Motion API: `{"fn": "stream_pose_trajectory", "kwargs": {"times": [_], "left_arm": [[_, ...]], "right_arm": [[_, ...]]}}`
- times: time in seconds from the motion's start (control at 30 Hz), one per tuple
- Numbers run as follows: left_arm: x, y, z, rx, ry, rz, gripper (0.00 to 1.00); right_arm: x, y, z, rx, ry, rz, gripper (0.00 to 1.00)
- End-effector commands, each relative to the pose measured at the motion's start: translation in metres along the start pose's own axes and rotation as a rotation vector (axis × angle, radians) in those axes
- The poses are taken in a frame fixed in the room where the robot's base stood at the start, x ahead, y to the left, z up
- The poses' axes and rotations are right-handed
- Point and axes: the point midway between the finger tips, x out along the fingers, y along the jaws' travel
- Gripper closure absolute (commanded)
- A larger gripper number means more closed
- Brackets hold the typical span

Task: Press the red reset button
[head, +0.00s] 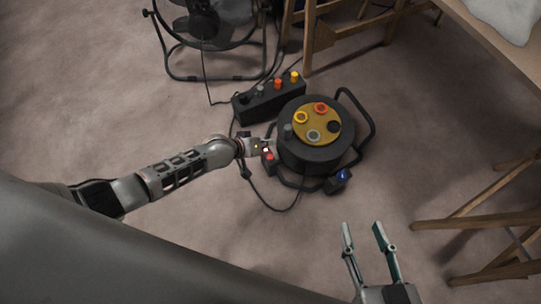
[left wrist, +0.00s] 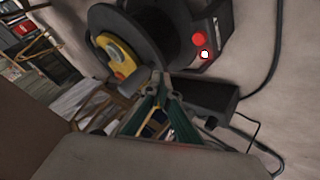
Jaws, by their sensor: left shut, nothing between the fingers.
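The red button (head: 269,157) sits on a small dark box at the left front of the cable reel (head: 309,166). In the left wrist view the red button (left wrist: 199,39) shows clear at the upper right, with a small bright white light (left wrist: 204,54) beside it. My left gripper (head: 268,143) is shut and empty, close to the button box at the reel's left side. In the left wrist view its fingertips (left wrist: 158,76) are together, left of and below the button; I cannot tell about contact. My right gripper (head: 363,225) is open and empty, well in front of the reel.
A black socket strip (head: 263,104) with several coloured plugs lies behind the reel. A blue part (head: 342,175) sits at the reel's right front. A fan (head: 208,30) and wooden trestles (head: 465,215) stand around. Cables cross the floor. Open floor lies left.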

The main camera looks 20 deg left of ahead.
Motion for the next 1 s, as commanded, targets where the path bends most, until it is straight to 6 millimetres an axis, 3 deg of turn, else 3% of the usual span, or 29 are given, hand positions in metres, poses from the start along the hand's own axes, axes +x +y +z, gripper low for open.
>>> {"fn": "stream_pose_trajectory", "kwargs": {"times": [0.37,0.7,1.0], "left_arm": [[0.019,-0.018,0.025,-0.006,-0.013,-0.004,1.00],[0.049,-0.039,0.047,-0.006,-0.014,-0.004,1.00],[0.061,-0.046,0.049,-0.001,-0.005,-0.002,1.00]], "right_arm": [[0.004,-0.016,0.008,0.110,0.009,-0.025,0.60],[0.008,-0.058,0.019,0.465,0.039,-0.076,0.60],[0.009,-0.071,0.015,0.641,0.071,-0.087,0.60]]}}
